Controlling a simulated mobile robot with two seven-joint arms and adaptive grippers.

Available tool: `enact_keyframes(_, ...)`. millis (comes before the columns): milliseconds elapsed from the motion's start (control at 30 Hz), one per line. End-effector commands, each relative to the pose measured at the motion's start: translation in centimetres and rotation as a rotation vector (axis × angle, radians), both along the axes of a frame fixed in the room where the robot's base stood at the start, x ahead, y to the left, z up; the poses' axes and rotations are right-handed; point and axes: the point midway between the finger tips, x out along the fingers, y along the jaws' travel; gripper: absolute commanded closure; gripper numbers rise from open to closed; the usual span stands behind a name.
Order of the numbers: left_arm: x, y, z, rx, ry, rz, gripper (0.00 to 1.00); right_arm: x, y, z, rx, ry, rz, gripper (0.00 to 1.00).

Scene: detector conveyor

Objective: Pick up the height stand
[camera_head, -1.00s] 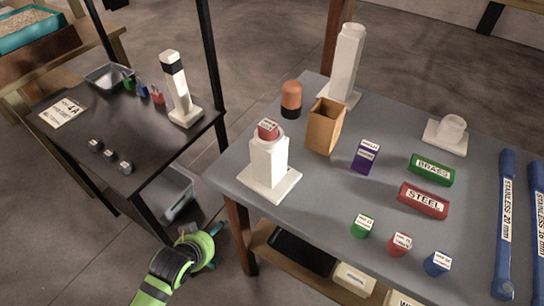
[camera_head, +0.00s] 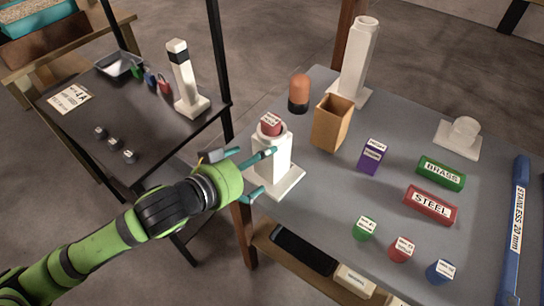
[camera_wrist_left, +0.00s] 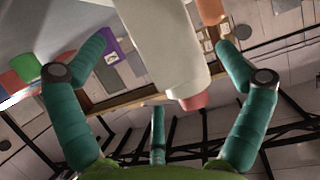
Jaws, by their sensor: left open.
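Three white stands are on the grey table; none is labelled as the height stand. A medium stand (camera_head: 274,158) with a red labelled piece (camera_head: 270,124) on top is at the table's near left corner. A tall stand (camera_head: 358,65) is at the back, and a low one (camera_head: 460,137) is at the right. My left gripper (camera_head: 258,170) is open at the left side of the medium stand. In the left wrist view, the white stand (camera_wrist_left: 165,40) and its red top (camera_wrist_left: 193,101) appear between the spread fingers. Contact cannot be told. My right gripper is not in view.
An orange-and-black cylinder (camera_head: 299,93) and a brown open box (camera_head: 332,124) stand close behind the medium stand. A purple box (camera_head: 371,156), green BRASS block (camera_head: 441,174) and red STEEL block (camera_head: 431,205) lie farther right. A black side table (camera_head: 120,105) is left.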

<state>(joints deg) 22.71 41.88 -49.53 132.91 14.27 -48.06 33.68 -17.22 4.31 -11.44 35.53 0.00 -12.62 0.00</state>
Motion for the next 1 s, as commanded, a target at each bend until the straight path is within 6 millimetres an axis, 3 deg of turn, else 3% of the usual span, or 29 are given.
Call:
enact_keyframes(233, 1.2, -1.0, -0.1, -0.008, -0.005, -0.013, 0.0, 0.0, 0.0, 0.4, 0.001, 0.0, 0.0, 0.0)
enact_keyframes(633, 4.7, -4.3, -1.8, -0.007, -0.006, -0.013, 0.0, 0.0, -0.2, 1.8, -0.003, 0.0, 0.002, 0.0)
enact_keyframes(933, 5.0, -4.7, -2.1, -0.007, -0.006, -0.014, 0.0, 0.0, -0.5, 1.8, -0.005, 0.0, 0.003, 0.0)
enact_keyframes(967, 5.0, -4.7, -2.1, -0.007, -0.006, -0.014, 0.04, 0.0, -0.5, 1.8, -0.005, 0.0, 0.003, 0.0)
enact_keyframes(1000, 5.0, -4.7, -2.1, -0.007, -0.006, -0.014, 0.2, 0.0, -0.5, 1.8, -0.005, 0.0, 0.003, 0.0)
